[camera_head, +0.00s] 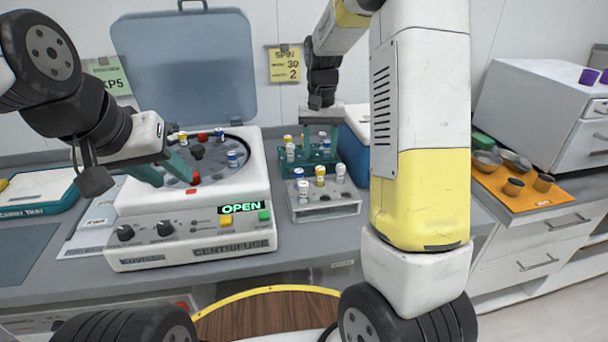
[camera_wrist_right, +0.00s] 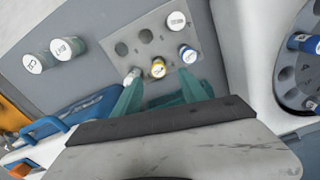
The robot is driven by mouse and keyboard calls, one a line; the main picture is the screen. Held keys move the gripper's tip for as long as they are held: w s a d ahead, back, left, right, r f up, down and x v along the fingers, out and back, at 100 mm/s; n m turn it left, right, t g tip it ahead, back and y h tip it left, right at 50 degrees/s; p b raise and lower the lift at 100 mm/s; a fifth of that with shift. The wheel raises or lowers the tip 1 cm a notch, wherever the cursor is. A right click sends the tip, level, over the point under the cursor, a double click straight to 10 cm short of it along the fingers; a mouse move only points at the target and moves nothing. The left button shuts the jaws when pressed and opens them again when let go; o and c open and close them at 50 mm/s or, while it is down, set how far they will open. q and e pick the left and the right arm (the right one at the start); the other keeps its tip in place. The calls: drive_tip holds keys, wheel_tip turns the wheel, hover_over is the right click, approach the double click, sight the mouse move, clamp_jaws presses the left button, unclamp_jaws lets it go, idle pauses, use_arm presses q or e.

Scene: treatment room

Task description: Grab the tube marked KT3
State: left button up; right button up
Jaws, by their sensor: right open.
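Capped tubes stand in the grey rack (camera_head: 325,210): a yellow-capped tube (camera_head: 320,174), a blue-capped one and two white-capped ones. I cannot read KT3 on any tube. More tubes stand in a teal rack (camera_head: 290,170) behind, partly hidden by my right gripper. My right gripper (camera_wrist_right: 158,90) is open above the racks, its fingers pointing toward the yellow-capped tube (camera_wrist_right: 158,68). Other tubes, including a blue-capped one (camera_head: 233,159), sit in the rotor.
Two white-capped tubes (camera_wrist_right: 48,56) stand apart from the grey rack in the right wrist view. The raised centrifuge lid (camera_head: 185,65) is behind. A blue box (camera_head: 355,155) is right of the racks. An orange mat (camera_head: 515,198) holds metal bowls. My right arm hides part of the counter.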

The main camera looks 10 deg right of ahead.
sight(320, 168)
wheel_tip(320, 168, down, 7)
drive_tip(key=shift+d+f, duration=0.1)
drive_tip(key=shift+d, duration=0.05)
clamp_jaws()
idle(0.4)
